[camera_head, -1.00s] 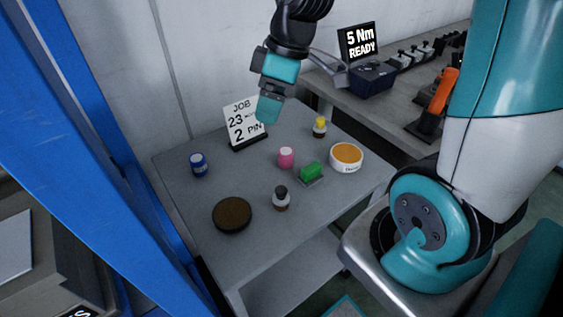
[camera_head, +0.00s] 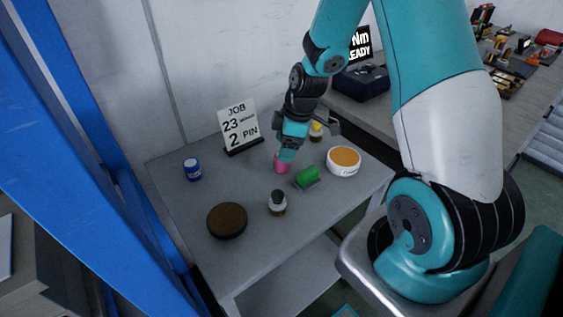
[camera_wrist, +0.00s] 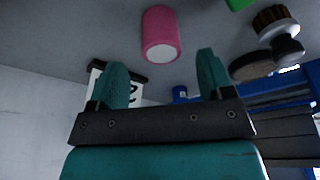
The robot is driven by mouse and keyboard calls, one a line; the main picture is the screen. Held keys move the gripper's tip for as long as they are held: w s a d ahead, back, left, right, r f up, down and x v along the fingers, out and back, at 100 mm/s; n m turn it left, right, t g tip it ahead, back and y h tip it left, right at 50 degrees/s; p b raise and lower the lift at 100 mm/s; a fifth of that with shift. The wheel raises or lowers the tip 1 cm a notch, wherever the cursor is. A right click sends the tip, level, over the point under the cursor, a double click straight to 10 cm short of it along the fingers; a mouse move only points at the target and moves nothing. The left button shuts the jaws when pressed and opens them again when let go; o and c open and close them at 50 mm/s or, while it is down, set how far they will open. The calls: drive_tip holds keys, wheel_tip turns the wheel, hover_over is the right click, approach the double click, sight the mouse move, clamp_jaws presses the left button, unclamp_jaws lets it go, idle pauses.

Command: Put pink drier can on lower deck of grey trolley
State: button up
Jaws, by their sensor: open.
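The pink drier can (camera_head: 280,164) stands on the top deck of the grey trolley (camera_head: 185,225), partly hidden behind my gripper (camera_head: 287,154). My gripper points down at the can in the head view. In the wrist view the pink can (camera_wrist: 160,36) lies beyond my open fingers (camera_wrist: 160,75), roughly midway between them. The fingers are apart, with nothing between them. The lower deck (camera_head: 290,285) of the trolley shows in part below the top deck, and its visible part is bare.
Close around the can are a green block (camera_head: 307,176), a yellow-capped bottle (camera_head: 316,130) and a white round tub (camera_head: 343,161). A dark-capped bottle (camera_head: 277,203), brown disc (camera_head: 227,221), blue can (camera_head: 192,169) and job sign (camera_head: 240,127) also stand on top. A blue post (camera_head: 95,160) rises at left.

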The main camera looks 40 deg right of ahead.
drive_tip(key=shift+x, duration=2.7)
drive_tip(key=shift+s, duration=0.15)
drive_tip(key=c, duration=1.1)
drive_tip(key=shift+r, duration=0.1)
wheel_tip(320, 180, up, 20)
drive_tip(key=p, duration=0.1)
